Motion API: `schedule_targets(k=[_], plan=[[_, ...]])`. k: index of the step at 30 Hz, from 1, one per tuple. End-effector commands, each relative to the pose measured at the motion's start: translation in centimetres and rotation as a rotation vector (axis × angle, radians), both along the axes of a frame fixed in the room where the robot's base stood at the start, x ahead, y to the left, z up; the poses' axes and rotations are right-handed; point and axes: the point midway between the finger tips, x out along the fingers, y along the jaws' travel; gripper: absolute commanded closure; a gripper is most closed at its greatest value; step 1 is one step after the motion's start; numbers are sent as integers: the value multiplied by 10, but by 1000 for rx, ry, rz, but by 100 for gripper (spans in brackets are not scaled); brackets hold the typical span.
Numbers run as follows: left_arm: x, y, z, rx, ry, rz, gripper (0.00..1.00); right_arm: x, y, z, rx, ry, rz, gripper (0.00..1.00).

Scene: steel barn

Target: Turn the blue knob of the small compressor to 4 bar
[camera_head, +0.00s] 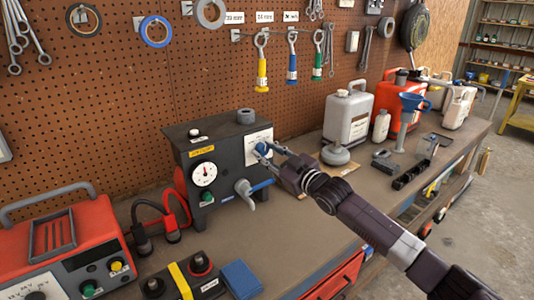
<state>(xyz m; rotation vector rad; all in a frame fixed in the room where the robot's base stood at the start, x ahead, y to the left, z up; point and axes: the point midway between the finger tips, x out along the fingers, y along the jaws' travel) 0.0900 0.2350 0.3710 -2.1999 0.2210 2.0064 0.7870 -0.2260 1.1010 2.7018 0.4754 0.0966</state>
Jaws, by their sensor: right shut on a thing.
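The small compressor (228,158) is a dark box on the workbench, with a round white gauge (204,174) on its front. The gauge reading is too small to tell. The blue knob (262,148) sits on the right part of the front, by a white scale plate (258,136). My right gripper (265,151) reaches in from the right and is shut on the blue knob. Its fingers hide part of the knob and the plate, so I cannot tell the setting. My left gripper is out of view.
A tap with a blue lever (256,187) sticks out just below my right gripper. A red charger (68,248) and a battery (190,279) stand at the front left. A grey canister (347,118) and a round grey object (335,154) stand behind my right arm.

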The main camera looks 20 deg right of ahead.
Motion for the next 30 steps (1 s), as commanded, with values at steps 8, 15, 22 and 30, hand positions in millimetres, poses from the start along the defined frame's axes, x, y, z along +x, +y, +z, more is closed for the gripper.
schedule_targets(k=[8,15,22,30], plan=[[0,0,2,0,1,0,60,0,0,0,-130,-46,0,96],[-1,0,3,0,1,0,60,0,0,-1,-172,-61,1,96],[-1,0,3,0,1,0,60,0,0,-1,-177,-62,0,96],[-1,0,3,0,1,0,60,0,0,-1,-176,-63,1,61]])
